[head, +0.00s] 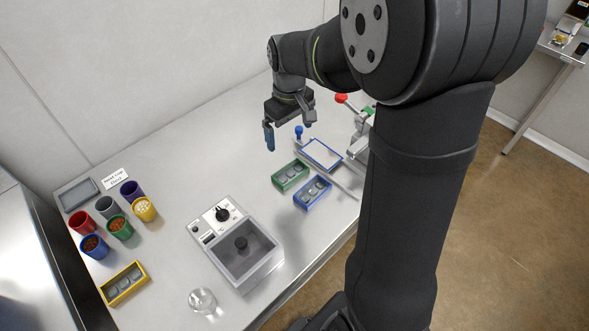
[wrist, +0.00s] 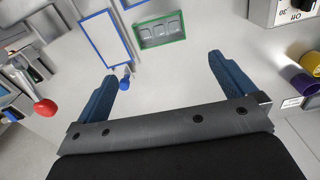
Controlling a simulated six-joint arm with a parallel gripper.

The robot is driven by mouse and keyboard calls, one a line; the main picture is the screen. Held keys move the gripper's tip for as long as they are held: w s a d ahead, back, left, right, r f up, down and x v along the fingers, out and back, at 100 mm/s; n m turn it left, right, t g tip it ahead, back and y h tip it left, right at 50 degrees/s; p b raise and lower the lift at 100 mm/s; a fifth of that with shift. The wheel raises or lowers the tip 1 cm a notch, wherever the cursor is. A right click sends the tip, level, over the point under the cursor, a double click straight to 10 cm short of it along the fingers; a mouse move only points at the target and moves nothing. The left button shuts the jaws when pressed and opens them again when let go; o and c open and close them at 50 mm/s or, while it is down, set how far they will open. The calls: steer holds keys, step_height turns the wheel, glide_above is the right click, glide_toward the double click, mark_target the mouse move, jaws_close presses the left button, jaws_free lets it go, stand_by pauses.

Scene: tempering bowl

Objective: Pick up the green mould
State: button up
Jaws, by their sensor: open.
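The green mould (head: 290,175) is a small rectangular tray with a green rim and grey cavities. It lies on the metal table, left of the blue-rimmed board and just behind the blue mould. In the wrist view the green mould (wrist: 161,30) lies ahead of the fingers, near the top middle. My gripper (head: 289,143) is open and empty, held above the table behind the green mould. Its two blue fingers (wrist: 166,88) are spread wide in the wrist view, with only table between them.
A blue mould (head: 312,193) and a blue-framed board (head: 322,153) stand close to the green mould. A blue-knobbed part (head: 299,131) and a red-knobbed lever (head: 342,99) are nearby. A tempering unit (head: 237,243), coloured cups (head: 119,227) and a yellow mould (head: 125,284) stand left.

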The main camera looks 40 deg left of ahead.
mark_target(291, 172)
step_height(291, 172, down, 16)
steer(key=shift+w+a, duration=0.1)
steer(key=shift+a, duration=0.05)
stand_by(0.4)
steer(key=c, duration=0.6)
